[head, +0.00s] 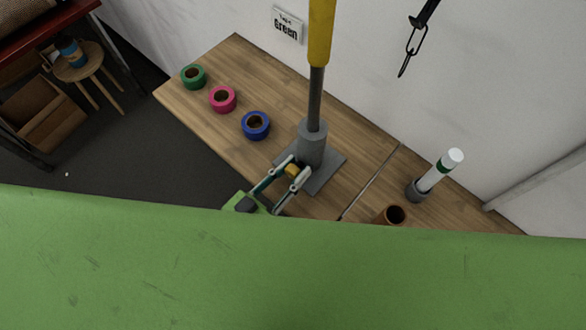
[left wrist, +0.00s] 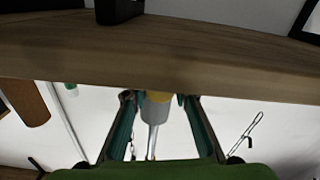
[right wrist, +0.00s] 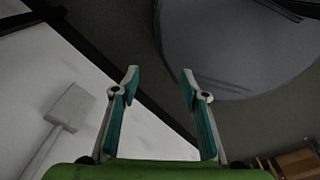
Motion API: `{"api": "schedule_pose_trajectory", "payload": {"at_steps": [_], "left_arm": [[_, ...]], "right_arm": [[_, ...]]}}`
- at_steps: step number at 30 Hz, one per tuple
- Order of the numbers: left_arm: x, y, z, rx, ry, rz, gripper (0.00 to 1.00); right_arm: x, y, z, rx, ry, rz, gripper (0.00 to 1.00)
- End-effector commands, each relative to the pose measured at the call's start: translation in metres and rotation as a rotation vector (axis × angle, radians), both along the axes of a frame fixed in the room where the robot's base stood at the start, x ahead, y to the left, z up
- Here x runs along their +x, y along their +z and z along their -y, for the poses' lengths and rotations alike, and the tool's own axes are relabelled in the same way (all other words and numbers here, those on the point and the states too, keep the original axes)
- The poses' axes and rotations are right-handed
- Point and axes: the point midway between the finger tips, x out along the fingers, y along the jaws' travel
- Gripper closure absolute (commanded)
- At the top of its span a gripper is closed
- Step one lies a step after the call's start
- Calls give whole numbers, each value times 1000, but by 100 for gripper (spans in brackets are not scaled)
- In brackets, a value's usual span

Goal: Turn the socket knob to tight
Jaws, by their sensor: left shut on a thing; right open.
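The grey socket (head: 313,150) stands upright on a square grey base plate (head: 328,178) on the wooden bench. A dark pole (head: 316,100) with a yellow upper part (head: 321,30) rises out of it. The yellow knob (head: 292,170) is on the socket's near side. My left gripper (head: 291,173) is shut on the knob, a finger on either side. In the left wrist view, the knob (left wrist: 158,97) shows between the fingertips, partly hidden. The knob's tight or loose setting cannot be read. My right gripper (right wrist: 160,72) is open and empty, seen only in the right wrist view.
Green (head: 193,77), pink (head: 223,99) and blue (head: 256,125) tape rolls lie left of the socket. A white tube (head: 440,171) in a holder and a brown cup (head: 394,215) stand right.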

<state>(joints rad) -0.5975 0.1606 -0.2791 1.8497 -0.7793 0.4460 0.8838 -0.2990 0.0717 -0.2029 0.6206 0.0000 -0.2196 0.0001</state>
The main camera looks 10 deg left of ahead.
Motion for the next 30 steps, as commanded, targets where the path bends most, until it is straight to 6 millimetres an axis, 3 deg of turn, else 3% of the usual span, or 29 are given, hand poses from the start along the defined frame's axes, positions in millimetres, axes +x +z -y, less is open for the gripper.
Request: {"api": "schedule_pose_trajectory", "payload": {"at_steps": [30], "left_arm": [[1, 0, -1, 465, -1, 338, 96]], "right_arm": [[-1, 7, 10, -12, -1, -3, 59]]}}
